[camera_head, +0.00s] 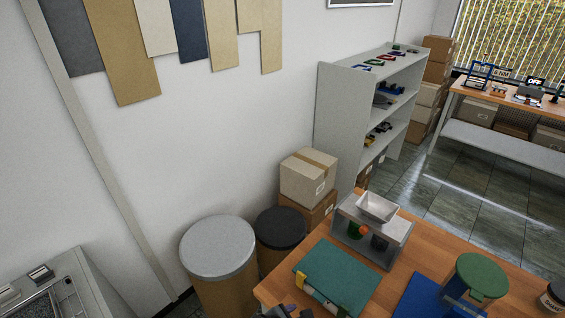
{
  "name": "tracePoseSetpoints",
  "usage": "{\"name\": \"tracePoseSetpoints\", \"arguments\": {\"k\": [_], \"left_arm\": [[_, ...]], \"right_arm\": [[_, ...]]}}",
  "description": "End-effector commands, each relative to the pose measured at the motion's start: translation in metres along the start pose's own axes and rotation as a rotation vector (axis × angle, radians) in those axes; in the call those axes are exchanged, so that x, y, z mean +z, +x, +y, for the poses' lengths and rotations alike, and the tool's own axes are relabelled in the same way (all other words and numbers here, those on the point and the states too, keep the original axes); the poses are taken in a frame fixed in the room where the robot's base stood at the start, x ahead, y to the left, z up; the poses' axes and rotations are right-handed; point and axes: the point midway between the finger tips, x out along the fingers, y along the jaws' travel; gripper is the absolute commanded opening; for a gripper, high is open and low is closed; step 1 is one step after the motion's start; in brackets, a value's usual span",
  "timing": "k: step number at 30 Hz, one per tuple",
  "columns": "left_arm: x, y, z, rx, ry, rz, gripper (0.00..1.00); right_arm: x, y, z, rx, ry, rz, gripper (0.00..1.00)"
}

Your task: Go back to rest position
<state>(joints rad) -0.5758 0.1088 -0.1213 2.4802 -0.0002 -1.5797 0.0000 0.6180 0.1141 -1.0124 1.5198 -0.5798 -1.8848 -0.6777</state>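A green round-topped item (480,275) stands beside the board. A grey box-like unit with a white tray (376,208) on top stands at the back.
Two round bins, one grey-topped (218,246) and one black-topped (281,229), stand left of the table near stacked cardboard boxes (308,178). A grey shelf (342,120) stands against the wall. A workbench (505,98) is at far right. Tiled floor (445,200) is open between.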

Motion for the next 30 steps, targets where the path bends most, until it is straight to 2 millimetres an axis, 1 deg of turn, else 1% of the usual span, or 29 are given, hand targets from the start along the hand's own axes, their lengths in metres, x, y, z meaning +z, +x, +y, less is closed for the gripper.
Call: {"name": "tracePoseSetpoints", "arguments": {"k": [1,3,5,6,8,9,11,12,14,15,18,24,30], "left_arm": [[0.001,0.000,-0.001,-0.001,0.001,-0.002,0.43],[0.002,0.001,-0.001,-0.003,0.002,-0.004,0.43],[0.002,0.001,-0.001,-0.004,0.003,-0.004,0.43],[0.002,0.001,-0.002,-0.004,0.004,-0.005,0.43],[0.002,0.001,-0.002,-0.006,0.006,-0.005,0.43],[0.002,0.001,-0.002,-0.007,0.007,-0.005,0.43],[0.003,0.001,-0.003,-0.009,0.009,-0.006,0.43],[0.003,0.001,-0.003,-0.010,0.011,-0.007,0.43],[0.003,0.001,-0.004,-0.012,0.013,-0.007,0.43],[0.003,0.001,-0.004,-0.012,0.014,-0.008,0.43],[0.003,0.001,-0.004,-0.013,0.014,-0.008,0.43],[0.003,0.001,-0.004,-0.012,0.013,-0.008,0.43],[0.003,0.001,-0.002,-0.007,0.008,-0.007,0.43]], "right_arm": [[-0.013,-0.003,-0.011,-0.009,0.062,0.066,0.57],[-0.029,-0.010,-0.026,-0.028,0.182,0.163,0.57],[-0.040,-0.016,-0.040,-0.055,0.311,0.255,0.57],[-0.046,-0.020,-0.051,-0.079,0.409,0.315,0.57],[-0.050,-0.024,-0.068,-0.123,0.563,0.395,0.57],[-0.051,-0.027,-0.080,-0.154,0.667,0.440,0.57],[-0.049,-0.028,-0.099,-0.207,0.825,0.494,0.57],[-0.046,-0.029,-0.113,-0.243,0.932,0.523,0.57],[-0.039,-0.028,-0.134,-0.297,1.092,0.551,0.57],[-0.033,-0.028,-0.149,-0.332,1.193,0.561,0.57],[-0.017,-0.026,-0.183,-0.400,1.414,0.561,0.57],[0.015,-0.024,-0.240,-0.481,1.736,0.507,0.57],[0.047,-0.029,-0.292,-0.518,1.984,0.419,0.57]]}}
